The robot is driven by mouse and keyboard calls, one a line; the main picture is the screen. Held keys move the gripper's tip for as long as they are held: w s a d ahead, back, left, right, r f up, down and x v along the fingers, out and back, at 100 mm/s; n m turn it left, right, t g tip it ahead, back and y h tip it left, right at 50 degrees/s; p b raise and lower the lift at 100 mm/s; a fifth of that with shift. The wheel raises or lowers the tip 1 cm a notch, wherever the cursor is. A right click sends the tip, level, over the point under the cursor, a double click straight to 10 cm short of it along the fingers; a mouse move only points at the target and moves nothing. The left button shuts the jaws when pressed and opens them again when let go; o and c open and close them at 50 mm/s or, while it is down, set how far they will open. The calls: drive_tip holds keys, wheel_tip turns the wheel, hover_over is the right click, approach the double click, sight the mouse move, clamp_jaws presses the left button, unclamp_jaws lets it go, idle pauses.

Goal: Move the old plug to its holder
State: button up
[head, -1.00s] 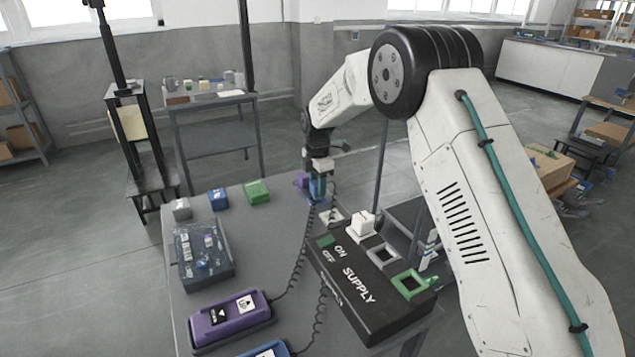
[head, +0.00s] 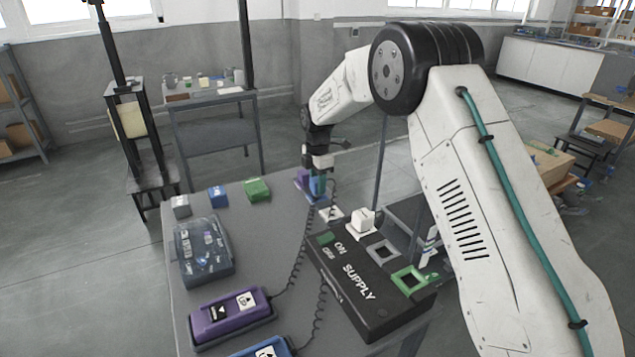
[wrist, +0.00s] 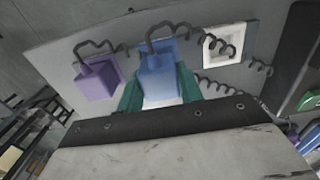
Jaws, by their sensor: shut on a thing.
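My gripper (wrist: 160,90) is shut on a blue plug (wrist: 157,70), with one green finger on each side of it. In the head view my gripper (head: 318,186) is at the far right corner of the table, and the blue plug (head: 310,198) shows only in part there. A purple plug (wrist: 97,78) stands just left of the blue one; it also shows in the head view (head: 302,178). A white square socket (wrist: 229,45) is to the right and holds no plug. Dark coiled cords run from the plugs. Whether the blue plug is seated or lifted I cannot tell.
A black SUPPLY box (head: 352,300) has a white block (head: 362,221), a grey socket (head: 383,252) and a green socket (head: 409,281). A purple handset (head: 231,315), a blue handset (head: 264,349), a clear-lidded box (head: 203,252) and a green block (head: 257,190) are on the table (head: 262,235).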

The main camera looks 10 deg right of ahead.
drive_tip(key=shift+f, duration=0.95)
idle(0.7)
drive_tip(key=o, duration=1.2)
drive_tip(key=shift+r, duration=0.1)
drive_tip(key=shift+r, duration=3.45)
